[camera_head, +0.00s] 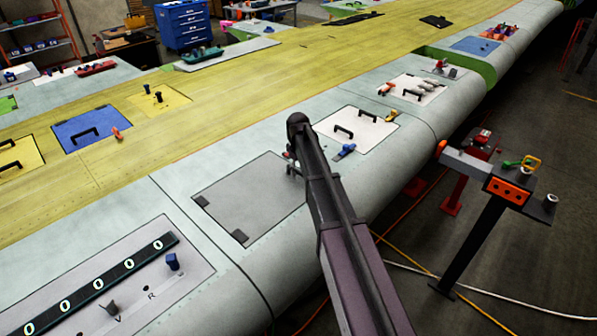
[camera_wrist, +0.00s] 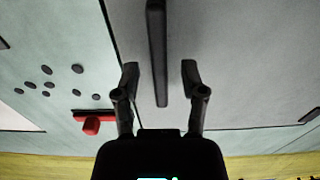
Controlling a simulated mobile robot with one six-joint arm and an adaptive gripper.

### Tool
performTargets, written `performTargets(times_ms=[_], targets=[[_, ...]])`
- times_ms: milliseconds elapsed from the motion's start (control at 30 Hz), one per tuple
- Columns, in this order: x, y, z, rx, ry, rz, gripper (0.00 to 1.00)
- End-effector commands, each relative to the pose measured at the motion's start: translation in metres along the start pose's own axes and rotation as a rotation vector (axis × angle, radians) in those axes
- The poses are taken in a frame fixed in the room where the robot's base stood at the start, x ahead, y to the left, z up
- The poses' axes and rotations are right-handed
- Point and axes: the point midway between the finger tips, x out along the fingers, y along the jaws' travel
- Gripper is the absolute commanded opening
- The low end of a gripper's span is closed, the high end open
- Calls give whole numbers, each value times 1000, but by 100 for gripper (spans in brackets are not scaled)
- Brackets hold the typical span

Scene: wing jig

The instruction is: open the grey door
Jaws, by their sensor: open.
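The grey door (camera_head: 250,200) is a flat panel lying shut in the pale wing skin, with two dark hinge pieces on its left side in the head view. My arm hides its right part there. In the wrist view the door (camera_wrist: 240,60) fills the middle and right. A long black bar handle (camera_wrist: 157,50) stands on it near its left seam. My gripper (camera_wrist: 160,72) is open, with one finger on each side of the handle's lower part and a visible gap to both. In the head view my gripper is mostly hidden behind my arm.
A red latch-like part (camera_wrist: 92,124) sits on the skin left of the door, beside several dark holes. A white panel with black handles (camera_head: 355,128) and a blue clamp (camera_head: 345,151) lie right of my arm. A tool stand (camera_head: 490,185) stands at the right.

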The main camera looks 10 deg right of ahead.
Motion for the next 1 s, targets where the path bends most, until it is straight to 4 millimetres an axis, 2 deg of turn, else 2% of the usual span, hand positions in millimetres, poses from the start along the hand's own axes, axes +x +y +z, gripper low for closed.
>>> performTargets(times_ms=[267, 367, 400, 467, 767, 1000], targets=[[0, 1, 1, 2, 0, 0, 54], [0, 1, 1, 2, 0, 0, 28], [0, 1, 1, 2, 0, 0, 16], [0, 1, 1, 2, 0, 0, 0], [-1, 2, 2, 3, 0, 3, 0], [-11, 7, 7, 14, 0, 27, 0]])
